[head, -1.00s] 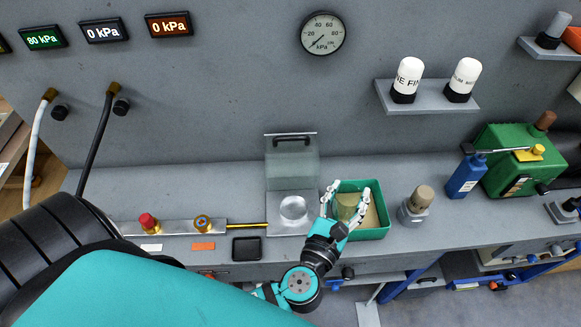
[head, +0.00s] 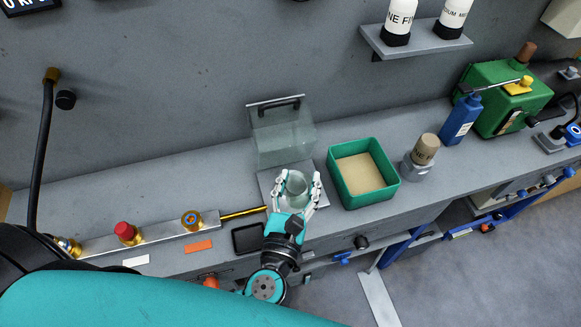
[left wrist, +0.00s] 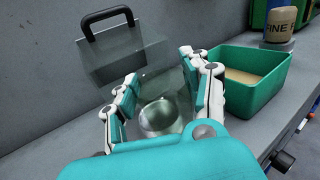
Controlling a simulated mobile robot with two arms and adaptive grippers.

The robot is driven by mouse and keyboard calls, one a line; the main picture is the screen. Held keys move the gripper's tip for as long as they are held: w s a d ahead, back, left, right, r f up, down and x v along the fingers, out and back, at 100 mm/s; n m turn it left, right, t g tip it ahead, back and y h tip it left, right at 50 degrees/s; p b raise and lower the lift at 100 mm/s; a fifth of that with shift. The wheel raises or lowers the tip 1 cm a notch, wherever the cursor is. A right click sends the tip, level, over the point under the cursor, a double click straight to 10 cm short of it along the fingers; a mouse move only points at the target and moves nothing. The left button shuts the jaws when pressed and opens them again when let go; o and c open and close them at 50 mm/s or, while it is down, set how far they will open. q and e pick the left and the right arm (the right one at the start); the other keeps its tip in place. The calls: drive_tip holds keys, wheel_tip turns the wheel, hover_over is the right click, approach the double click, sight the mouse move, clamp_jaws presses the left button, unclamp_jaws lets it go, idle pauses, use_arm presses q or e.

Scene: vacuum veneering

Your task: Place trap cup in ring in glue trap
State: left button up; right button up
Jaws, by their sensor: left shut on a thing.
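The clear trap cup (head: 297,185) is between the fingers of my left gripper (head: 298,178), which is shut on it. The left wrist view shows the cup (left wrist: 162,116) as glassy and rounded between the two white-and-teal fingers (left wrist: 160,68). The glue trap (head: 265,186) is a pale base plate with a clear lid (head: 284,138) standing open behind it, with a dark handle. The cup is over the trap's base; I cannot tell whether it touches. The ring is hidden behind the cup and fingers. My right gripper is not in view.
A green tray (head: 390,192) with a tan bottom stands right of the trap. A dark square pad (head: 248,239) and a metal bar with brass and red fittings (head: 150,235) lie left. A jar with a tan cap (head: 425,150) stands further right.

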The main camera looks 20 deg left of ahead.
use_arm(q)
drive_tip(key=w+a, duration=0.2)
drive_tip(key=w, duration=0.2)
drive_tip(key=shift+w+a+f, duration=0.2)
drive_tip(key=shift+w+a, duration=0.05)
drive_tip(key=shift+a, duration=0.15)
drive_tip(key=shift+w+a+f, duration=0.1)
drive_tip(key=shift+w+a, duration=0.05)
drive_tip(key=shift+w, duration=0.1)
drive_tip(key=shift+f, duration=0.2)
wheel_tip(320, 180, down, 3)
drive_tip(key=b, duration=0.3)
drive_tip(key=shift+f, duration=0.2)
drive_tip(key=shift+r, duration=0.15)
drive_tip(key=shift+f, duration=0.2)
drive_tip(key=o, duration=1.1)
drive_tip(key=shift+o, duration=0.2)
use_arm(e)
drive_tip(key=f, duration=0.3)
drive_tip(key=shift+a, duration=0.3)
